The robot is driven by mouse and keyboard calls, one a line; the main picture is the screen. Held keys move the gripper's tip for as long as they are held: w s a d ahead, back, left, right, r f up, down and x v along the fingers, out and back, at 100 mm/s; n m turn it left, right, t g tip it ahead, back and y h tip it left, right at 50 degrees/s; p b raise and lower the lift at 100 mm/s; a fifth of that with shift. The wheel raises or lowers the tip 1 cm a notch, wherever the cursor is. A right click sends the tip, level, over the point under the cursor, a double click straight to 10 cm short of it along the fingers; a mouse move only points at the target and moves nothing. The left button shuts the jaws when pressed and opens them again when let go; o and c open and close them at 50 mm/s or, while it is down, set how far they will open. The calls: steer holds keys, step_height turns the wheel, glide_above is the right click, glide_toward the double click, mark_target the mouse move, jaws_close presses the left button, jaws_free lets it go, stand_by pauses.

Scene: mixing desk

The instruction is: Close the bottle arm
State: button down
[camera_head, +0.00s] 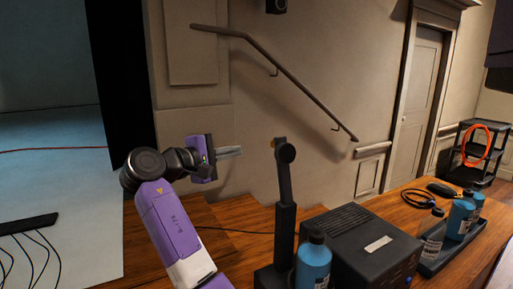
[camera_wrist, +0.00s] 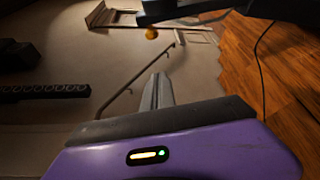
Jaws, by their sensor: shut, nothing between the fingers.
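The bottle arm (camera_head: 286,185) is a dark upright post with a round knob near its top and a small tan tip. It rises from a dark base (camera_head: 271,279) on the wooden desk. A blue bottle (camera_head: 313,262) with a dark cap stands just right of the base. My gripper (camera_head: 240,151) is left of the arm's top, at about the knob's height, pointing right with a visible gap. Its fingers are shut and empty; they also show in the wrist view (camera_wrist: 160,78). A dark bar (camera_wrist: 180,10) and an orange round end (camera_wrist: 151,33) at the top there look like parts of the arm.
A black box (camera_head: 362,243) stands right of the bottle. A black tray (camera_head: 437,264) at the right holds several bottles. A dark cable (camera_head: 405,200) lies behind it on the desk (camera_head: 330,208). A handrail (camera_head: 290,75) runs along the wall behind.

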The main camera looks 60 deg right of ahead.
steer(key=s+d+p, duration=0.4)
steer(key=s+d, duration=0.1)
steer(key=d, duration=0.3)
stand_by(0.4)
steer(key=shift+s+a, duration=0.1)
